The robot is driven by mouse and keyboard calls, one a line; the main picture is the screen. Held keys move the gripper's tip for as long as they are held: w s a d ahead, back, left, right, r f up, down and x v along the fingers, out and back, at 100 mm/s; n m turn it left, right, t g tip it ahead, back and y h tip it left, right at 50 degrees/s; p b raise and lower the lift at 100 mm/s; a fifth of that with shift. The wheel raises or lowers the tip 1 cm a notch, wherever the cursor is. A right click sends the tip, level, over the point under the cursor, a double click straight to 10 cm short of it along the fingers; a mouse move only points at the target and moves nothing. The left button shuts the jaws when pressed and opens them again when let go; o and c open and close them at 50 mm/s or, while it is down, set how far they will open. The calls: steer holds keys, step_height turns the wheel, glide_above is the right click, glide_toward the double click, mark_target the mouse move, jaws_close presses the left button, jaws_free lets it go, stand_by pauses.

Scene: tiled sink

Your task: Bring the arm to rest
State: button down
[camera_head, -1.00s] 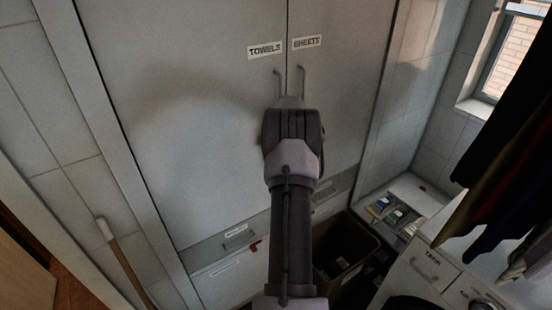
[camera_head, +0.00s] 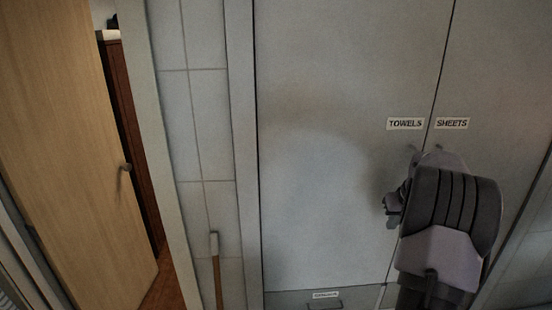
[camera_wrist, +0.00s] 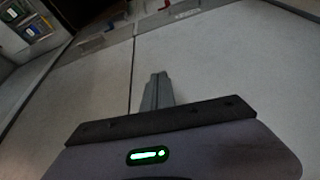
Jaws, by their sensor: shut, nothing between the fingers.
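My gripper shows in the wrist view (camera_wrist: 157,90) with its fingers together and nothing between them. Behind the fingers are pale cabinet doors. In the head view my wrist and arm are at the lower right, in front of the cabinet (camera_head: 320,170). The gripper's fingers are mostly hidden there behind my own wrist. The doors carry a TOWELS label (camera_head: 405,124) and a SHEETS label (camera_head: 452,124), just above my wrist.
A wooden door (camera_head: 70,150) stands ajar at the left, with a dark reddish cabinet (camera_head: 130,130) behind it. A wooden-handled stick (camera_head: 217,275) leans on the tiled wall. A labelled drawer (camera_head: 325,300) is below the left cabinet door. Small colored items (camera_wrist: 32,28) show in the wrist view.

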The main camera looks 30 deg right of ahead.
steer(key=w+a+r+n+t+b, duration=0.1)
steer(key=w+a+b, duration=0.15)
steer(key=a, duration=0.95)
steer(key=w+a+r+y+b, duration=0.1)
steer(key=w+a+b, duration=0.15)
steer(key=a, duration=0.85)
steer(key=w+a+r+n+t+b, duration=0.15)
steer(key=a+b, duration=0.25)
steer(key=a, duration=0.8)
steer(key=s+a+f+y+b, duration=0.1)
steer(key=s+a+f+b, duration=0.2)
steer(key=s+a+f, duration=0.2)
steer(key=s+a+f+y+b, duration=0.2)
steer(key=s+a+f+b, duration=0.2)
steer(key=s+a, duration=0.7)
steer(key=a+f, duration=0.1)
steer(key=a, duration=0.6)
steer(key=shift+a+f+b, duration=0.2)
steer(key=shift+f+b, duration=0.1)
steer(key=shift+f, duration=0.1)
